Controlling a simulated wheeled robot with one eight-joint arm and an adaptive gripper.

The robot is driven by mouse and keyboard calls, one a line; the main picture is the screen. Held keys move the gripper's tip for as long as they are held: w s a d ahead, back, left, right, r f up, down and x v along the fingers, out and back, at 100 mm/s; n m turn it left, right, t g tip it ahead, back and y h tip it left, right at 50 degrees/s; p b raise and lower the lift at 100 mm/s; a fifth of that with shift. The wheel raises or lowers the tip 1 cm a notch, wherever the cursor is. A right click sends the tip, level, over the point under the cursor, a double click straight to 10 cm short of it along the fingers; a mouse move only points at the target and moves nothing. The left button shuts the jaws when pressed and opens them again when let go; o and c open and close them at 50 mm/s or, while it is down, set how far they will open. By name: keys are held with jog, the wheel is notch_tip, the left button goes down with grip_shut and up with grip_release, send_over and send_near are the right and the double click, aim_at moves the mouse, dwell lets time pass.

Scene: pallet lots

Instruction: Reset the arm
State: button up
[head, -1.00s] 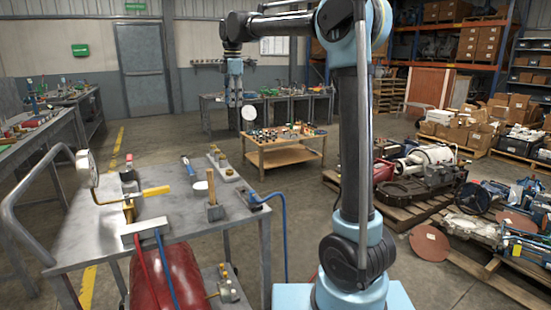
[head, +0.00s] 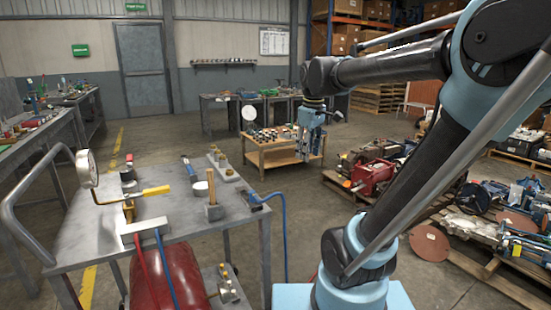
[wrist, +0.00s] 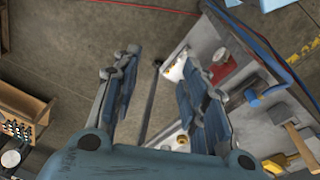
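My gripper (head: 310,148) hangs from the raised arm in the head view, in front of the low wooden bench and well clear of the floor. In the wrist view my gripper (wrist: 160,95) shows two blue fingers set wide apart with nothing between them. Bare floor and the edge of the metal cart show behind the fingers. The arm's upper link leans to the right and the forearm reaches left across the upper part of the head view.
A metal cart (head: 95,232) with a gauge, mallet and fittings stands at the left, a red tank (head: 172,278) below its top. The wooden bench (head: 282,158) stands mid-room. Pallets of machine parts (head: 480,232) lie at right.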

jog(key=s+d+f+m, duration=0.4)
jog(key=s+f, duration=0.4)
jog(key=f, duration=0.1)
jog(key=s+d+f+m, duration=0.4)
jog(key=s+f, duration=0.4)
jog(key=f, duration=0.2)
jog(key=shift+f+m, duration=0.15)
jog(key=shift+m, duration=0.55)
jog(key=shift+d, duration=0.1)
jog(key=shift+w+f, duration=0.2)
jog(key=shift+w, duration=0.3)
jog(key=shift+c, duration=0.8)
